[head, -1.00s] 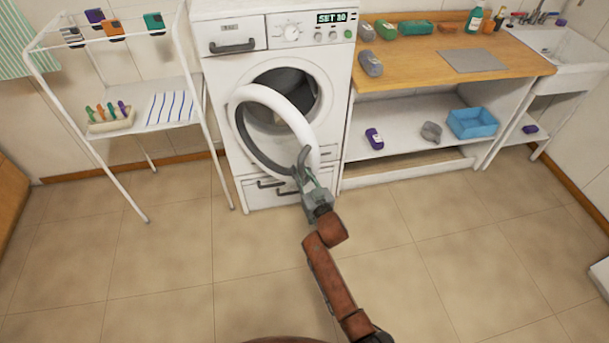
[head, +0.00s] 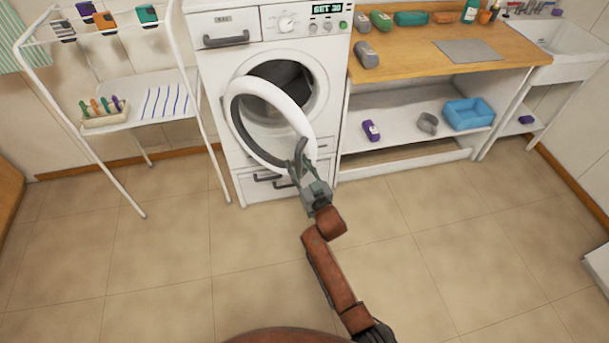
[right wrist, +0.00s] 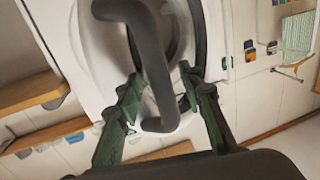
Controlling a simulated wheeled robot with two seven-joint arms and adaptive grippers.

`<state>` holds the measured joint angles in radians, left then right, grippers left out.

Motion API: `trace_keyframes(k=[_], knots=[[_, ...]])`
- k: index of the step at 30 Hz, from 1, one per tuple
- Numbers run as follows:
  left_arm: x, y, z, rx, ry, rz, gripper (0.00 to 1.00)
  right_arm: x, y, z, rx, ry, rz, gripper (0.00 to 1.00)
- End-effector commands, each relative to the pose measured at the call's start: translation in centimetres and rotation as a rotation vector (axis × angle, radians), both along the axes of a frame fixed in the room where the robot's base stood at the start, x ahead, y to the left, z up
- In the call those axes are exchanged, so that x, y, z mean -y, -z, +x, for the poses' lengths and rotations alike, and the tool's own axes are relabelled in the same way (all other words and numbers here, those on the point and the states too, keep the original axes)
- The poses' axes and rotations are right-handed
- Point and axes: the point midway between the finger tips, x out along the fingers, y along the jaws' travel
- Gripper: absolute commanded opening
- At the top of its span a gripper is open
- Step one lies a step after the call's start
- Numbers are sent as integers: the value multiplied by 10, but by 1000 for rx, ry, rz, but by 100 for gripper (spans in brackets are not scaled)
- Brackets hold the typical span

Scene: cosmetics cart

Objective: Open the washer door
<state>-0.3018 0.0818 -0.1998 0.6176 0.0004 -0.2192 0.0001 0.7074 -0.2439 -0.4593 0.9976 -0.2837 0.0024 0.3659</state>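The white washer (head: 214,78) stands at the back centre with its round door (head: 292,112) swung outward, showing the dark drum. The dark curved door handle (head: 299,150) is on the door's right side. My right gripper (head: 311,168) is at the handle, with its green fingers spread apart. In the right wrist view, the handle (right wrist: 152,60) passes between the open fingers of the gripper (right wrist: 162,82), with gaps visible on both sides. My left gripper is not in view.
A white drying rack (head: 200,130) stands left of the washer. A wooden counter (head: 400,62) with bottles and a shelf holding a blue bin (head: 469,114) is on the right. The tiled floor in front is clear.

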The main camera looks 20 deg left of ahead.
Motion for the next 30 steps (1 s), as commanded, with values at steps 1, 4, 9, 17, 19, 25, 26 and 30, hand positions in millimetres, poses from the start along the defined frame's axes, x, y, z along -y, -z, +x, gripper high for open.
trace_keyframes(k=[1,4,9,17,19,25,26,30], knots=[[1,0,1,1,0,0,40,4,1,-3,0,1,-1,35],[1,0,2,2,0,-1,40,13,1,-13,1,1,-1,35],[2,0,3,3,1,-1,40,33,2,-35,1,1,-1,35],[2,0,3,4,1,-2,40,61,1,-70,0,0,0,35],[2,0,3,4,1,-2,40,67,1,-76,-1,1,1,35],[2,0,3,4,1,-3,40,75,1,-86,-1,0,0,35],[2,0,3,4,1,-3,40,75,0,-87,-1,0,0,35],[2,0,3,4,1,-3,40,75,0,-87,-1,0,1,35]])
